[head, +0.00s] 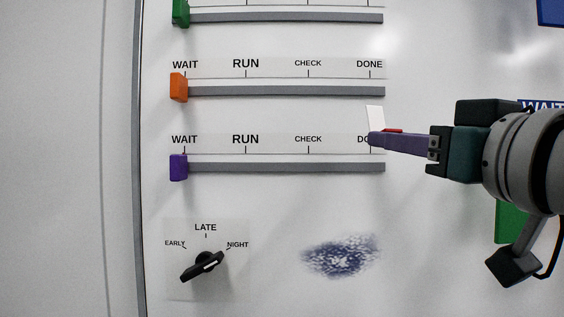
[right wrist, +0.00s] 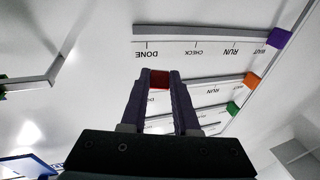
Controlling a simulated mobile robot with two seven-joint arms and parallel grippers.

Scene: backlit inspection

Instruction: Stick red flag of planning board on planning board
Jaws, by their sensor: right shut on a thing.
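My right gripper (head: 374,138) reaches in from the right in the head view, in front of the planning board (head: 440,30). It is shut on the red flag (head: 393,130), which shows mostly hidden by the fingers. In the right wrist view the flag (right wrist: 160,79) sits between the two fingertips (right wrist: 160,75). A small white piece (head: 375,117) stands up at the fingertips; I cannot tell whether it belongs to the flag. The fingertips cover part of the lower DONE label. I cannot tell whether the flag touches the board. My left gripper is not in view.
Grey slider rails carry a green (head: 180,13), an orange (head: 179,87) and a purple slider (head: 178,166), all at the left. A black knob (head: 203,264) sits at the lower left, with a dark blue smudge (head: 340,256) to its right. The board's left edge (head: 138,150) is framed.

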